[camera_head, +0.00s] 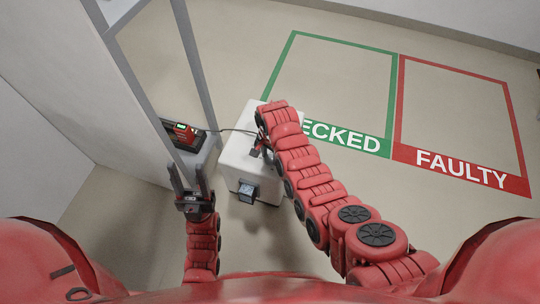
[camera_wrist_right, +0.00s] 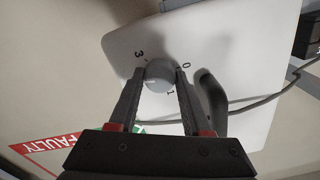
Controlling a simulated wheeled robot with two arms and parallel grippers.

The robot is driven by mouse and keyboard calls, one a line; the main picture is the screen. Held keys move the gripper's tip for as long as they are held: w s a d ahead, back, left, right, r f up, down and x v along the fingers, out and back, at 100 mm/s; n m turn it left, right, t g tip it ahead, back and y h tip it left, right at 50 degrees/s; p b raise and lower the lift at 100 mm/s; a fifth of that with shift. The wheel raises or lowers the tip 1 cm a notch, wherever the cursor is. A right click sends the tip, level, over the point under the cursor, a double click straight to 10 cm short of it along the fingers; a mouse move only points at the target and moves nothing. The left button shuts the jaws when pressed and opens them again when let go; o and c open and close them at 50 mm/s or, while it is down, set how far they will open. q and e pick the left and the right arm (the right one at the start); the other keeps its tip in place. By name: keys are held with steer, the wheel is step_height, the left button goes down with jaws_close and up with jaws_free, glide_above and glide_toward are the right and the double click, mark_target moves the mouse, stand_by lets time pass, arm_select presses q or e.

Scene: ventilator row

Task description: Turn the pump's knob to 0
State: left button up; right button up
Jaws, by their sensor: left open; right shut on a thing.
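The pump is a white box (camera_head: 238,160) in the middle of the head view; its pale top face (camera_wrist_right: 240,45) fills much of the right wrist view. A round grey knob (camera_wrist_right: 160,75) sits on that face, with the printed marks 3, 0 and 1 visible around it. A pale line shows on the knob, but I cannot tell for certain which mark it points to. My right gripper (camera_head: 258,150) is shut on the knob, one finger on each side. In the head view my arm hides the knob. My left gripper (camera_head: 187,180) is open and empty, left of the pump.
A red device with a green screen (camera_head: 182,131) rests on a grey stand left of the pump, beside a grey upright post (camera_head: 195,65). A cable (camera_wrist_right: 270,98) runs to the pump. Green CHECKED (camera_head: 345,135) and red FAULTY (camera_head: 460,170) floor areas are empty.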

jaws_close()
